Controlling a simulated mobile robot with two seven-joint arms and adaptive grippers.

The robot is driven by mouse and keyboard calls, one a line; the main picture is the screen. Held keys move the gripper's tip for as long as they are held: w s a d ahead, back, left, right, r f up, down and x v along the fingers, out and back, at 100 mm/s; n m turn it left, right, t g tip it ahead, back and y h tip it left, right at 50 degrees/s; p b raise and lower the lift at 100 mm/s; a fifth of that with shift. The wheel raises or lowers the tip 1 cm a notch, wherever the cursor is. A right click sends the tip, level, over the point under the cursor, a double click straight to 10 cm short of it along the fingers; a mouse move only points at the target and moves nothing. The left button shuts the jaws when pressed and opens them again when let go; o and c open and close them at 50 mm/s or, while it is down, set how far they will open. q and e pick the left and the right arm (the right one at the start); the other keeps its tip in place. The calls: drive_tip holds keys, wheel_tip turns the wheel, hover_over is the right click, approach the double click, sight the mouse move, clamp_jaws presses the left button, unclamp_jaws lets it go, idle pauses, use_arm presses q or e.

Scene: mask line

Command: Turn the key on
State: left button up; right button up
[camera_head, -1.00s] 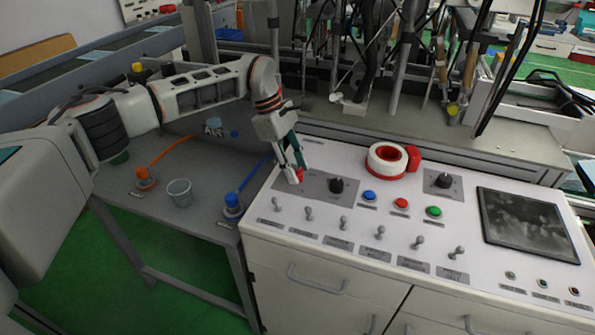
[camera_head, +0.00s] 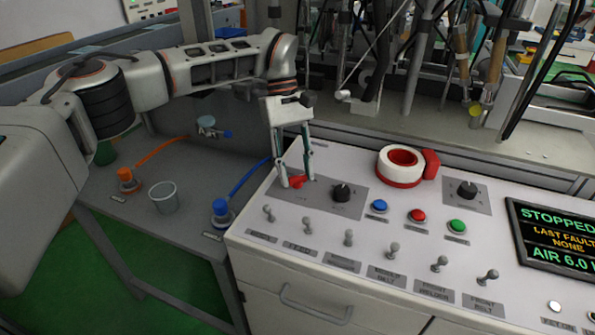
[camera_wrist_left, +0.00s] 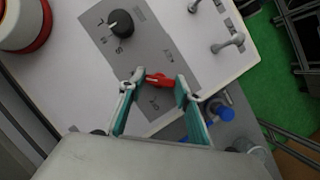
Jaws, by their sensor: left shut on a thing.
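The red key (camera_head: 297,182) sits in the grey switch plate (camera_head: 325,196) at the left end of the white control panel. My left gripper (camera_head: 298,178) comes down from above with its fingers on either side of the key, shut on it. In the left wrist view the red key (camera_wrist_left: 158,80) lies between the fingertips (camera_wrist_left: 162,84); its left end meets one fingertip. The panel screen (camera_head: 555,236) is lit and reads STOPPED, LAST FAULT NONE, AIR 6.0. My right gripper is not in view.
A black selector knob (camera_head: 341,191) stands just right of the key. Blue (camera_head: 379,205), red (camera_head: 417,215) and green (camera_head: 457,226) buttons follow, with several toggle levers in front. A red-and-white ring-shaped part (camera_head: 401,165) stands behind. A cup (camera_head: 164,197) is on the grey side table.

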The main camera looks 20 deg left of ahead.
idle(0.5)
use_arm(q)
drive_tip(key=o, duration=1.1)
drive_tip(key=v, duration=1.2)
drive_tip(key=shift+d, duration=0.1)
